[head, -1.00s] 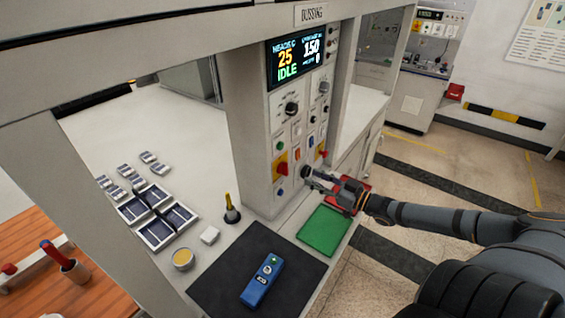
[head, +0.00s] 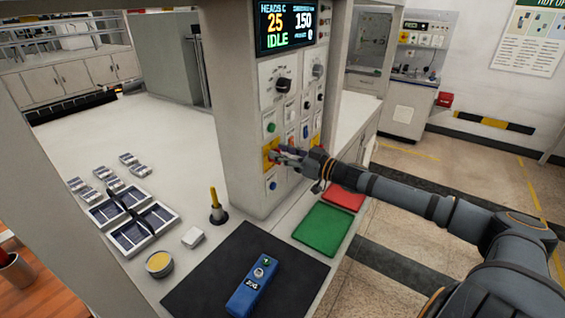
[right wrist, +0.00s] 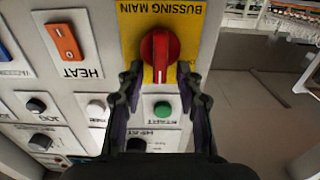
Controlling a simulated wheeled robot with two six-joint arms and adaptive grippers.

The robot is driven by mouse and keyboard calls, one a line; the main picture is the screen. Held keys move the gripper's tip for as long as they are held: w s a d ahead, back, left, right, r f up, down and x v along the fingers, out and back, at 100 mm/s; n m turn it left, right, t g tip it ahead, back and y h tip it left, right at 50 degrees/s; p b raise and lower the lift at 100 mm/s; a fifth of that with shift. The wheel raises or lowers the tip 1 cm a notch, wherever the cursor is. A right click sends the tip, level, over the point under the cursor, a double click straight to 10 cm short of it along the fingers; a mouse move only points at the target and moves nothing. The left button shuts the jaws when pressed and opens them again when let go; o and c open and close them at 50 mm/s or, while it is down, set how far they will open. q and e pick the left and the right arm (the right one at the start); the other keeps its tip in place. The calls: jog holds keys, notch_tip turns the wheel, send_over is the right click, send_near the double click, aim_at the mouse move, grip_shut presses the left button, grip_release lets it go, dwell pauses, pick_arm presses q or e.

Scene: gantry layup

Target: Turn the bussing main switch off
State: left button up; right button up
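The bussing main switch is a red rotary knob (right wrist: 160,55) on a yellow plate (right wrist: 189,15) in the right wrist view, where its label reads upside down. Its grip stands upright in that view, with a white mark at the end toward the green START button (right wrist: 163,111). My right gripper (right wrist: 160,78) is open, its fingertips on either side of the knob's lower end; I cannot tell whether they touch it. In the head view my right gripper (head: 284,157) is at the yellow plate (head: 268,157) and partly hides the knob. My left gripper is not in view.
The orange HEAT rocker (right wrist: 65,41) and several buttons surround the switch. The panel display (head: 286,26) reads IDLE. A blue handheld device (head: 252,286) lies on a black mat (head: 205,290). Green (head: 323,229) and red (head: 342,195) pads lie at the counter's right edge.

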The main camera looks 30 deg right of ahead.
jog(key=shift+r, duration=0.1)
grip_shut()
dwell(0.4)
jog(key=n+p, duration=0.1)
jog(key=n, duration=0.5)
jog(key=a+f+n+p, duration=0.1)
jog(key=n, duration=0.5)
jog(key=s+a+f+n+p, duration=0.1)
jog(key=n+p, duration=0.1)
jog(key=n, duration=0.4)
jog(key=shift+f, duration=0.2)
dwell(0.3)
